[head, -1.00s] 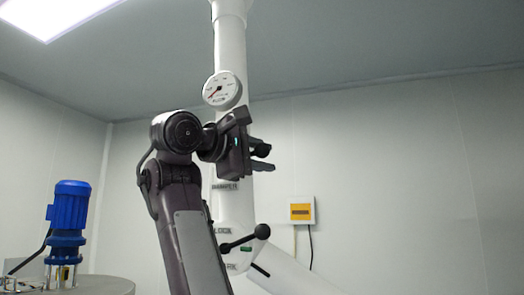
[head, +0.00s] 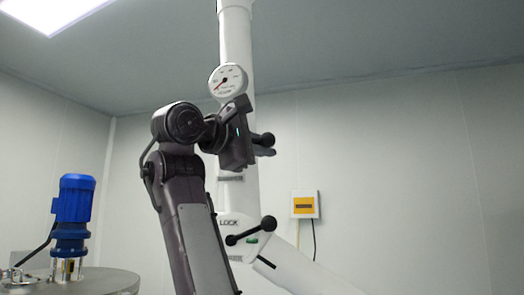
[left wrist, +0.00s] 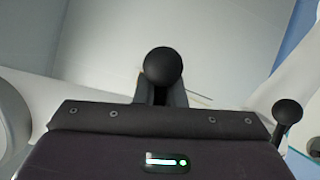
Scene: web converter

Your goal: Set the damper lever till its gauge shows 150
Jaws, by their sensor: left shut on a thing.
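The damper lever ends in a black ball knob (head: 268,140), and my left gripper (head: 262,149) is shut on it beside the white pipe. The left wrist view shows the knob (left wrist: 163,67) at the fingertips; the lever's shaft is mostly hidden by my gripper. The round white gauge (head: 228,80) is on the pipe above the gripper. Its red needle points to the lower left, at the low end of the scale; the numbers are too small to read. My right gripper is in neither view.
A white pipe (head: 290,270) slopes down right. A blue motor (head: 74,212) stands at left, and a yellow-fronted box (head: 305,205) is on the wall.

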